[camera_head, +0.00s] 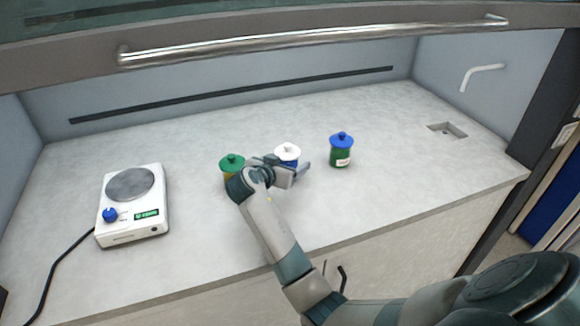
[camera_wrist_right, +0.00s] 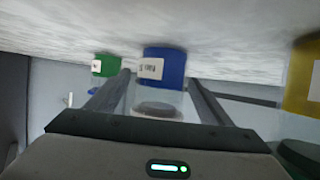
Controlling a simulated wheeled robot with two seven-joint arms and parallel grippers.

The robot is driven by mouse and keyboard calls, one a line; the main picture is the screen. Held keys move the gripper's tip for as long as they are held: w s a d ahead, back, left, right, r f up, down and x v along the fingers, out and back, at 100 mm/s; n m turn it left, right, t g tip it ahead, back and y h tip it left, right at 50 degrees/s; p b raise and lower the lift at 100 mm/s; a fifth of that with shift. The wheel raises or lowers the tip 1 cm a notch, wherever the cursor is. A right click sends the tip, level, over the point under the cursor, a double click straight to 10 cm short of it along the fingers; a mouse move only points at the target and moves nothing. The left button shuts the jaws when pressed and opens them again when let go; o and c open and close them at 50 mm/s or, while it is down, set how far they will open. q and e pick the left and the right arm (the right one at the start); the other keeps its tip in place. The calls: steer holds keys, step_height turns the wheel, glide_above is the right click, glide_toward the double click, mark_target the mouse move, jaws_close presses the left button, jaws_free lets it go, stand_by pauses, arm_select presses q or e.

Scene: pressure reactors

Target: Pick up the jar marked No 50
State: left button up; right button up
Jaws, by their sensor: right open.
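Three lidded jars stand on the bench. The blue jar with a white lid (camera_head: 287,153) is in the middle, partly hidden by my right gripper (camera_head: 290,175). The yellow jar with a green lid (camera_head: 232,161) is to its left, and the green jar with a blue lid (camera_head: 341,151) is to its right. The right wrist view is upside down. There my right gripper (camera_wrist_right: 158,77) is open, with its fingers on either side of the blue jar (camera_wrist_right: 165,60). The jar's white label is too small to read, so I cannot tell which jar is No 50. My left gripper is out of view.
A white hotplate (camera_head: 133,203) with a blue knob and a black cable stands at the left. A metal handle bar (camera_head: 320,37) crosses above the bench. A small sink (camera_head: 447,130) and a white tap (camera_head: 482,72) are at the right. The bench behind the jars is clear.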

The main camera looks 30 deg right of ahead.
steer(key=shift+a+r, duration=0.1)
steer(key=shift+c, duration=1.2)
steer(key=c, duration=1)
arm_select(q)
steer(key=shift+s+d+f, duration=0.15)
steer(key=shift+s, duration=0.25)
arm_select(e)
steer(key=shift+c, duration=0.5)
steer(key=shift+r, duration=0.1)
